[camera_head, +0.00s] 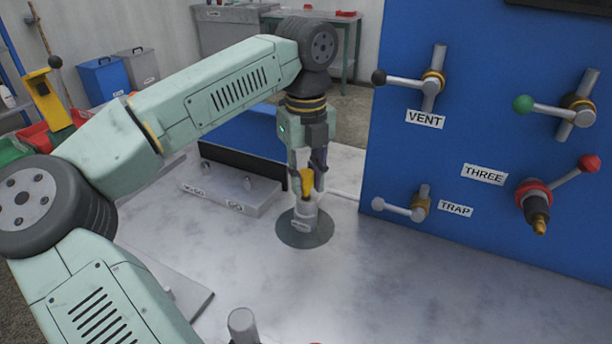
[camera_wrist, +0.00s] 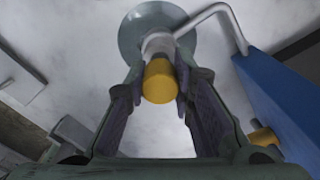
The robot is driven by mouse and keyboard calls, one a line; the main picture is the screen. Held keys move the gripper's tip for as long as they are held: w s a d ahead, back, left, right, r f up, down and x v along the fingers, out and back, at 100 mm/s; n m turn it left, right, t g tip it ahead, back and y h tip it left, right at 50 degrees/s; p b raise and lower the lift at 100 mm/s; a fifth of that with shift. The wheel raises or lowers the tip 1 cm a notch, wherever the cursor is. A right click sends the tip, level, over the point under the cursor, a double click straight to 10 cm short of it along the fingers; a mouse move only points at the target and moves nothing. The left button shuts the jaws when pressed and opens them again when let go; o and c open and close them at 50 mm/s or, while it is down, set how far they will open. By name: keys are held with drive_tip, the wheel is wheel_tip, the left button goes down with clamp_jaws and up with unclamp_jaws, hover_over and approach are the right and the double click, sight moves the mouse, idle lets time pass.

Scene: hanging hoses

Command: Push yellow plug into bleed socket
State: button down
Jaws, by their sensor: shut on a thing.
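The yellow plug (camera_head: 306,182) is upright between the fingers of my gripper (camera_head: 308,174), which is shut on it and points down. The plug (camera_wrist: 159,84) also shows between both fingers in the wrist view. Directly below it is a light grey upright socket (camera_head: 304,216) with a small label too small to read. The socket stands on a round grey-green plate (camera_head: 305,240) on the bench. In the wrist view the pale socket (camera_wrist: 158,44) lies just beyond the plug. The plug's lower end meets the socket's top; I cannot tell how deep it sits.
A blue panel (camera_head: 480,150) stands close on the right with valves labelled VENT, TRAP and THREE. A pale bent rod (camera_wrist: 215,12) shows right of the socket in the wrist view. A low grey block (camera_head: 232,194) lies left. The bench front is mostly clear.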

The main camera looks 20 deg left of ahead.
sight(306, 173)
drive_tip(key=shift+f+b, duration=0.75)
drive_tip(key=shift+f, duration=0.25)
drive_tip(key=c, duration=1.3)
unclamp_jaws()
drive_tip(key=shift+r, duration=0.1)
wheel_tip(306, 173, up, 12)
drive_tip(key=shift+f, duration=0.1)
